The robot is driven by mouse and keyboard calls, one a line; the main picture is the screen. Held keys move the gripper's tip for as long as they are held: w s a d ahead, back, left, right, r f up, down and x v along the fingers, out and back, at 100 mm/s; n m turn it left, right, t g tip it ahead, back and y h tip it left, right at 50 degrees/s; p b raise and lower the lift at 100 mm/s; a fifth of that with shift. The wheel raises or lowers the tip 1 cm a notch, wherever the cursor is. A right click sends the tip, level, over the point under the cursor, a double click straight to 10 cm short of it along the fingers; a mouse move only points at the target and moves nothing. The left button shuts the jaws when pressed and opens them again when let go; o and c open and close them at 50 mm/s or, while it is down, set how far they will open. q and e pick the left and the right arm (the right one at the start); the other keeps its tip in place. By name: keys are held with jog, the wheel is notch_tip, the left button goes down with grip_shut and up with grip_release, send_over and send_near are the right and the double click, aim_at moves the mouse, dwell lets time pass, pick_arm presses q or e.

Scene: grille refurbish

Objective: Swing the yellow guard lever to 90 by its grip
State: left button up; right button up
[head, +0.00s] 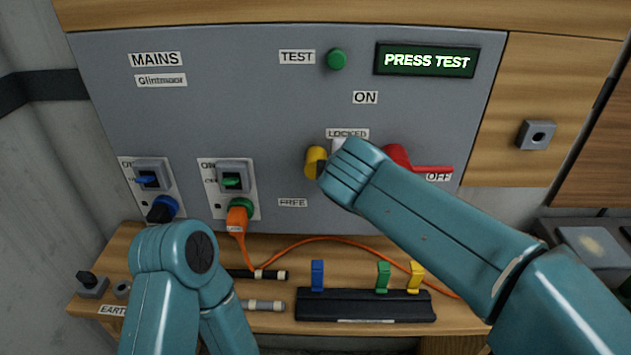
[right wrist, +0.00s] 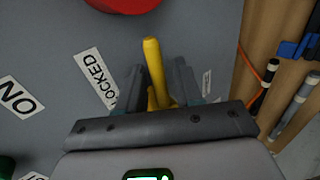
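The yellow guard lever (head: 315,162) is on the grey panel beside the LOCKED label, partly hidden by my right arm in the head view. In the right wrist view the yellow lever (right wrist: 153,65) stands between the two fingers of my right gripper (right wrist: 158,82). The fingers are on either side of it, with a gap showing, so the gripper looks open around the lever. The LOCKED label (head: 348,133) is just above the lever and the FREE label (head: 292,202) is below it. My left gripper is not in view; only my left arm shows at the bottom.
A red handle (head: 405,160) by the OFF label is close to the right of my right wrist. A green button (head: 337,59) and a PRESS TEST display (head: 427,61) are above. Plugs, an orange cable (head: 330,239) and a black clip rack (head: 365,306) lie below.

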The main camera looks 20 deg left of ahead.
jog(key=shift+s, duration=0.1)
jog(key=v, duration=0.9)
jog(key=shift+b, duration=0.3)
dwell(3.3)
